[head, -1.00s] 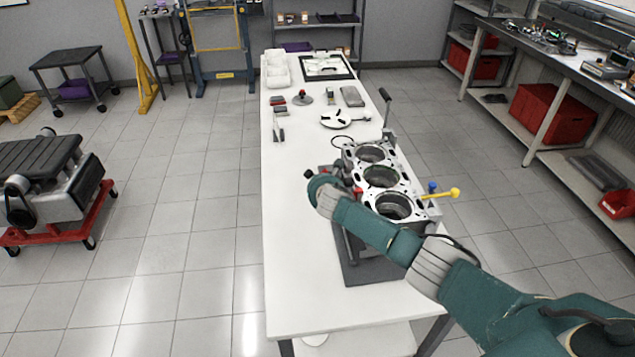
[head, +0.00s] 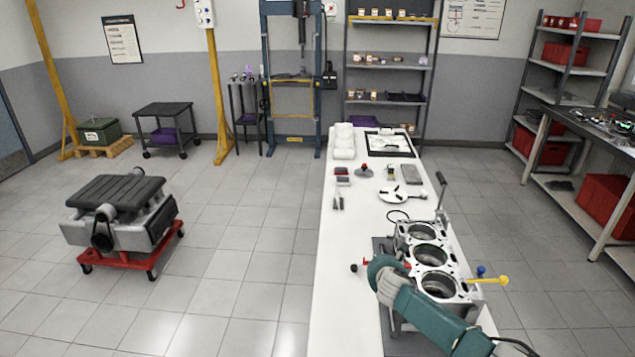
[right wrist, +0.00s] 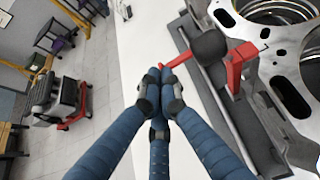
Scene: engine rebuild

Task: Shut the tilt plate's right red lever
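The engine block (head: 430,258) stands on the dark tilt plate (right wrist: 204,92) on the white workbench. In the right wrist view, a red lever (right wrist: 239,66) sits upright beside the block, next to a dark round knob (right wrist: 209,47). A thinner red bar (right wrist: 181,58) reaches left from near the knob toward my fingertips. My right gripper (right wrist: 156,76) has its fingers bunched together, with their tips close to the bar's end; I cannot tell whether they touch it. In the head view my right arm hides the gripper and most of the levers. My left gripper is not in view.
A yellow-knobbed handle (head: 496,280) and a blue knob (head: 481,270) stick out right of the block. A dark upright lever (head: 440,190) rises behind it.

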